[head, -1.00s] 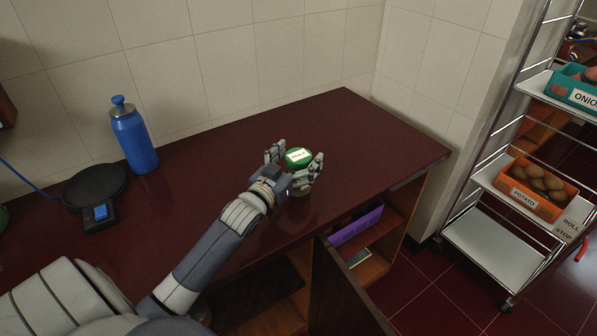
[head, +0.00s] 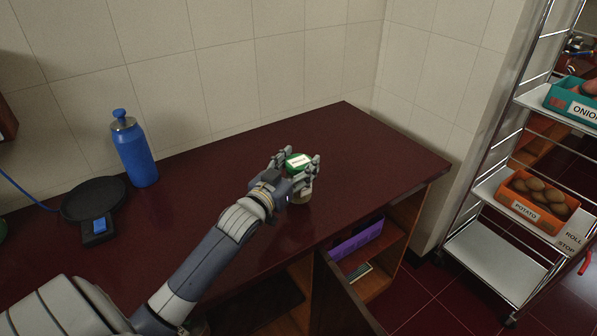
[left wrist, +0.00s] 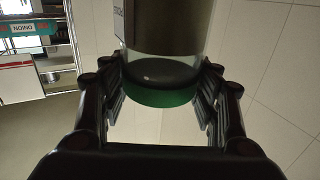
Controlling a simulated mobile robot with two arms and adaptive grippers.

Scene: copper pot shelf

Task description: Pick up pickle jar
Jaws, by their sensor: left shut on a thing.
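The pickle jar (head: 298,160) has a green lid with a white label and stands upright on the dark red counter near its front edge, as far as the head view shows. My left gripper (head: 297,168) is shut on the jar, with fingers on both sides just below the lid. In the left wrist view the jar (left wrist: 165,85) appears upside down, its green lid between the two fingers (left wrist: 160,100). The gripper hides part of the jar's body, and I cannot tell whether its base touches the counter. My right gripper is not in view.
A blue bottle (head: 134,152) and a black scale (head: 94,200) stand on the counter (head: 225,170) at left. An open cabinet door (head: 340,300) juts out below the front edge. A wheeled rack (head: 490,255) with potato (head: 538,203) and onion crates stands at right. The counter's right end is clear.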

